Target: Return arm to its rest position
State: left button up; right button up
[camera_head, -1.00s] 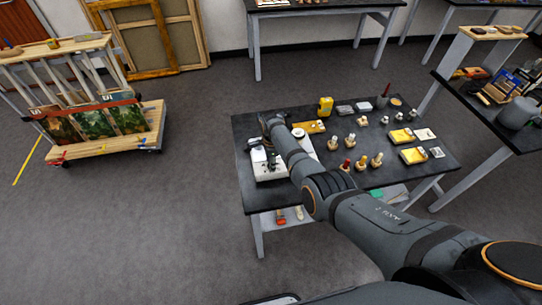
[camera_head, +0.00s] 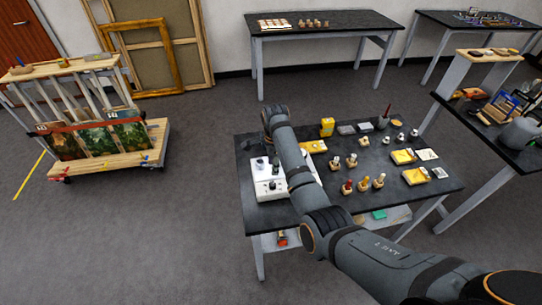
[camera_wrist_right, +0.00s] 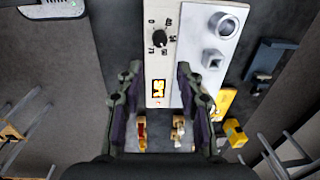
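My right arm reaches in from the lower right in the head view, its wrist (camera_head: 275,118) raised over the back left of the dark worktable (camera_head: 275,212). In the wrist view my right gripper (camera_wrist_right: 157,88) is open, its two dark fingers apart with nothing held between them. My left gripper is not in view.
Small tools with wooden handles (camera_head: 364,184), yellow packs (camera_head: 404,156) and a yellow container (camera_head: 327,127) stand on the worktable, right of my arm. A side table (camera_head: 470,120) stands at the right. A wooden cart (camera_head: 100,166) stands at the left. The floor between cart and worktable is clear.

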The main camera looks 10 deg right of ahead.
jog(key=s+d+f+n+t, duration=0.1)
jog(key=s+d+f+n, duration=0.35)
jog(key=s, duration=0.25)
jog(key=s+d+f+n, duration=0.3)
jog(key=s+d+n, duration=0.15)
jog(key=s, duration=0.25)
jog(key=s+d+r+n+t, duration=0.1)
jog(key=s+r+n, duration=0.2)
jog(key=s+n, duration=0.35)
jog(key=s+d+r+n+t, duration=0.1)
jog(key=s+r+n, duration=0.25)
jog(key=s, duration=0.65)
jog(key=s+d+f+g+b, duration=0.15)
jog(key=f+b, duration=0.25)
jog(key=f, duration=1.4)
jog(key=s+d+f+b, duration=0.1)
jog(key=d+f+b, duration=0.15)
jog(key=f, duration=1.55)
jog(key=s+f+g+b, duration=0.1)
jog(key=s+f+b, duration=0.3)
jog(key=s+f, duration=1.3)
jog(key=shift+s+f+m+h+b, duration=0.3)
jog(key=shift+s+f+m+h, duration=0.1)
jog(key=shift+f, duration=0.3)
